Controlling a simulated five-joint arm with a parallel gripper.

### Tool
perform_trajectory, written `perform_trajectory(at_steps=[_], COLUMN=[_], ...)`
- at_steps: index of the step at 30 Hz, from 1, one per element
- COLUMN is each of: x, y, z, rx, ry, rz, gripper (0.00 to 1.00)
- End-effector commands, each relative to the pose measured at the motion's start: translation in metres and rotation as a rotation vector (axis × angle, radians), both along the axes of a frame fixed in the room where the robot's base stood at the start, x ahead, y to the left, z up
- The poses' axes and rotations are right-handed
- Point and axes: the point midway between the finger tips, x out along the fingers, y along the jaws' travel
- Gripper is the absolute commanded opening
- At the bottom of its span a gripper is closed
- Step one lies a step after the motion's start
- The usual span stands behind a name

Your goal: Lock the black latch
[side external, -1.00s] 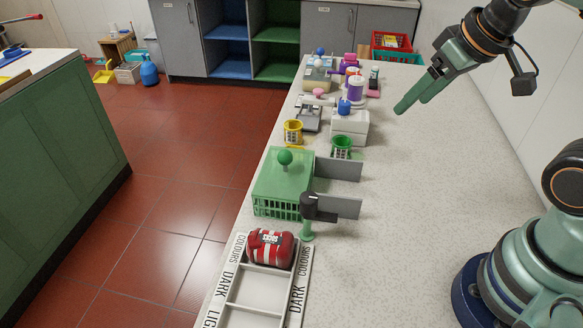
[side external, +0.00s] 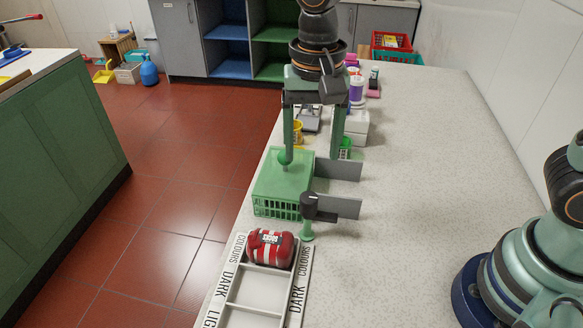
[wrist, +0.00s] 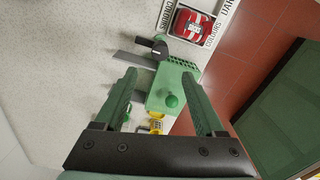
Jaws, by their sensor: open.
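The black latch (side external: 310,206) sits on top of a short green post at the near right corner of a green slatted box (side external: 270,190). In the wrist view the latch (wrist: 160,48) shows near the top centre, beside the green box (wrist: 163,92). I cannot tell its lock state. My gripper (side external: 312,157) points down over the far part of the box, with its fingers wide apart and nothing between them. One finger appears close to the round green knob (side external: 285,160) on the lid; contact is unclear. In the wrist view my gripper (wrist: 158,76) is also open.
Two grey plates (side external: 346,208) stick out right of the box. In front lies a white divided tray (side external: 232,262) holding a red striped bundle (side external: 270,246).

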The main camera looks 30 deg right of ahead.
Motion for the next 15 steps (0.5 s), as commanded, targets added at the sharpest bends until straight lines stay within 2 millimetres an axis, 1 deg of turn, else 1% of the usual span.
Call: perform_trajectory(at_steps=[5, 8, 15], x=[-0.001, -0.001, -0.002], y=[0.001, 0.000, 0.000], z=[-0.015, -0.031, -0.078], rx=[-0.003, -0.005, -0.005], ry=[0.006, 0.008, 0.008], rz=[-0.005, -0.005, -0.004], gripper=[0.71, 0.71, 0.71])
